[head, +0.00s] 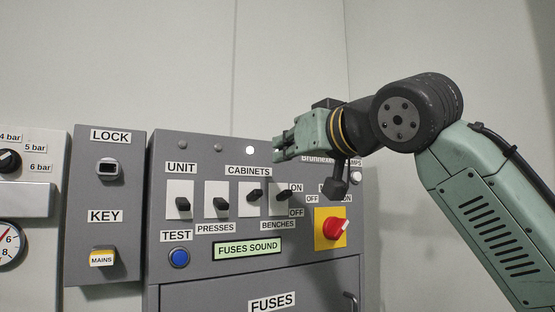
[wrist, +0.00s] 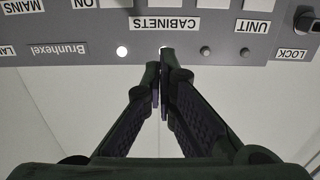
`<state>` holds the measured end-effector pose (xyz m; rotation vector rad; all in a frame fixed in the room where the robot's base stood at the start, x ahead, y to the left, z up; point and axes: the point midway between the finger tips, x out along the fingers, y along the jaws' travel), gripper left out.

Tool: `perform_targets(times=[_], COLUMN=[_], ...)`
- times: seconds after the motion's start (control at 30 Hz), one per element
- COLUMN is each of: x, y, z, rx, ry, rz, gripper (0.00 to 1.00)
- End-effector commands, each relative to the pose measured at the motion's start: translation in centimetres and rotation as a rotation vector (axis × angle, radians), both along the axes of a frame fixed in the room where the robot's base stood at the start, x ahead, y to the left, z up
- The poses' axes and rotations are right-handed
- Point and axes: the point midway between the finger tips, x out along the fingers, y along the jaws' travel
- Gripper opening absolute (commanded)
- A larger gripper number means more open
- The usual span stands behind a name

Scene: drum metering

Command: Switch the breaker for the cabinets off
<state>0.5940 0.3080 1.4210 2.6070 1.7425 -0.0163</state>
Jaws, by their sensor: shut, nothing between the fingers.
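The breaker panel (head: 160,260) has a row of black levers on white plates in the head view. The cabinets breaker (head: 254,196) is the third from the left, under the CABINETS label (head: 248,171). In the wrist view, upside down, the closed fingertips (wrist: 160,66) show just below the CABINETS label (wrist: 164,23); the levers are out of that picture.
The unit (head: 183,204) and presses (head: 221,204) levers sit low; the benches lever (head: 283,188) sits high, close beside the cabinets one. A lamp (head: 250,150) is lit above CABINETS. A red rotary switch (head: 337,228) is at lower right. The display (head: 247,248) reads FUSES SOUND.

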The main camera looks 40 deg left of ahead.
Motion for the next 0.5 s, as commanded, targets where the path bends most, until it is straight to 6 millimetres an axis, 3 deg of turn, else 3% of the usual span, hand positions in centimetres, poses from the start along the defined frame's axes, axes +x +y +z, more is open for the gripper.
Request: perform_targets(times=[0.43, 0.5], x=[3.5, 3.4], y=[8.5, 7.6], z=[0.2, -1.5], rx=[-0.002, -0.002], ry=[-0.001, -0.002], rz=[-0.001, -0.005], gripper=[0.00, 0.00])
